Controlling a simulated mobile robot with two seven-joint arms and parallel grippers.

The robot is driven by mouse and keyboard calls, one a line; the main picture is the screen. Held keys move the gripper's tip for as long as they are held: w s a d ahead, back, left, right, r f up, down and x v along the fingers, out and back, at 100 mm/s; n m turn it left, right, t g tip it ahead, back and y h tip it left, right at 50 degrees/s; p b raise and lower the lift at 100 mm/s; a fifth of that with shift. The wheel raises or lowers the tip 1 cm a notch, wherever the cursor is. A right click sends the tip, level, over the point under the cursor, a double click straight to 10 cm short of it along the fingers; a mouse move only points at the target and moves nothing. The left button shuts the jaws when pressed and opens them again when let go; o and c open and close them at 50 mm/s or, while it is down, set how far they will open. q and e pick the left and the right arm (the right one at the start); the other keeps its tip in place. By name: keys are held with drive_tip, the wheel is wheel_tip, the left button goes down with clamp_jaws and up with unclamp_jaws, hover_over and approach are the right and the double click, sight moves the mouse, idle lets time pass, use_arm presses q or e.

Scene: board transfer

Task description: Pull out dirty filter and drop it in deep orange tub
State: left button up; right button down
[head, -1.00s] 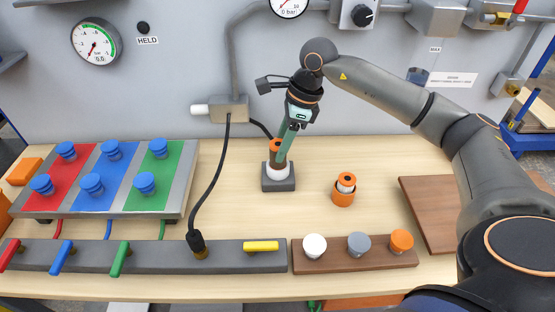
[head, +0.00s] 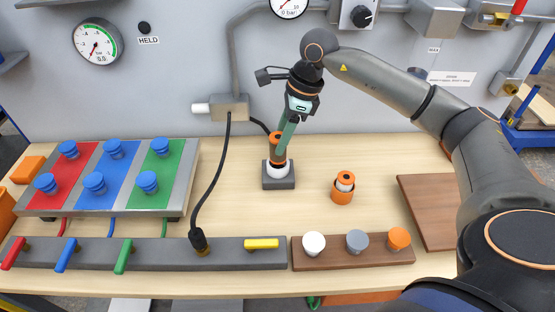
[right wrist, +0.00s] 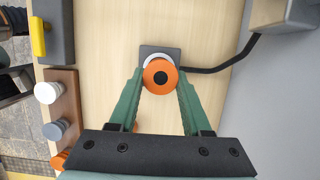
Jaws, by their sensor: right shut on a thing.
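The dirty filter (head: 278,152), a brown cylinder with an orange top, stands upright in the white ring of a dark square socket (head: 278,183). My right gripper (head: 283,146) is shut on it from above, with green fingers on its sides. In the right wrist view the filter's orange cap (right wrist: 160,76) with a dark centre sits between the fingertips. The filter's lower end is hidden by the ring. An orange surface (head: 365,299) shows below the table's front edge; I cannot tell if it is the deep orange tub. My left gripper is out of view.
An orange-and-white cartridge (head: 343,187) stands right of the socket. A wooden strip (head: 330,262) with white, grey and orange knobs lies at the front. A black cable (head: 212,185) hangs left. A brown board (head: 428,215) lies right.

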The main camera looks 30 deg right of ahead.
sight(275, 137)
drive_tip(key=shift+r+p, duration=1.6)
drive_tip(key=shift+r, duration=0.7)
drive_tip(key=shift+f, duration=0.1)
